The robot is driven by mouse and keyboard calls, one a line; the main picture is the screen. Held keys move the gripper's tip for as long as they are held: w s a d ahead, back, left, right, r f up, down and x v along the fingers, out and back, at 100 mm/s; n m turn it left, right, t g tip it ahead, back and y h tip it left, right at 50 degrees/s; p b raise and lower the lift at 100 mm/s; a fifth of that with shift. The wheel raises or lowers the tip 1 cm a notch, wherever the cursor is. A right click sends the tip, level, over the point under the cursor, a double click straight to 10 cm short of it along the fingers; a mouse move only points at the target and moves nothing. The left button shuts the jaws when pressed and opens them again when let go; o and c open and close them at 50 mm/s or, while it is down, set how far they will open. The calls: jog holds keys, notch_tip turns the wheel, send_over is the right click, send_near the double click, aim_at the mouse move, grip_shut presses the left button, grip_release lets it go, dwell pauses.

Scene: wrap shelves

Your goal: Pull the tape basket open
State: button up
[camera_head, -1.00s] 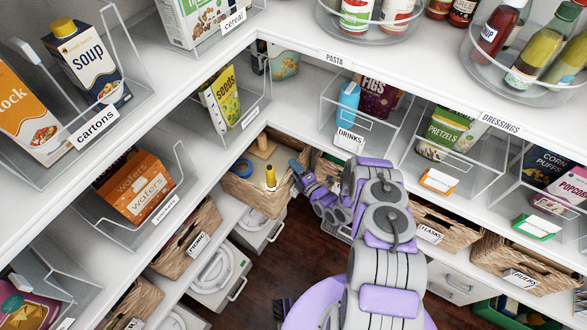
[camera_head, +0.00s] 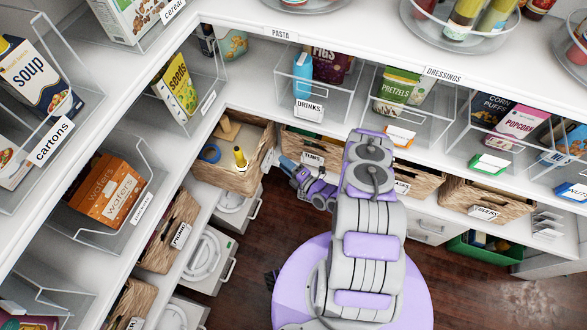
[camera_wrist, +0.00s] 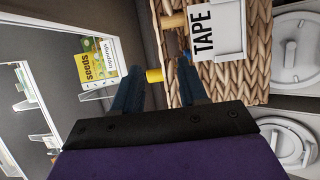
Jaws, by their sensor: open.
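The tape basket (camera_head: 217,176) is a woven basket at the inner corner of the lower shelf. It holds a blue roll (camera_head: 210,153) and a yellow-topped item (camera_head: 240,157). In the wrist view its woven wall (camera_wrist: 258,55) carries a white TAPE label (camera_wrist: 203,32). My gripper (camera_head: 276,161) is at the basket's right side. In the wrist view its two blue fingers (camera_wrist: 158,78) are apart, and one overlaps the basket's edge beside the label. I cannot tell whether it touches.
Other woven baskets stand right (camera_head: 460,198) and left (camera_head: 162,240) on the lower shelves. White lidded bins (camera_head: 206,262) sit below the left shelf. Dark floor (camera_head: 255,235) lies open below the basket.

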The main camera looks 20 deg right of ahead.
jog(key=shift+v, duration=2.05)
jog(key=shift+f, duration=0.1)
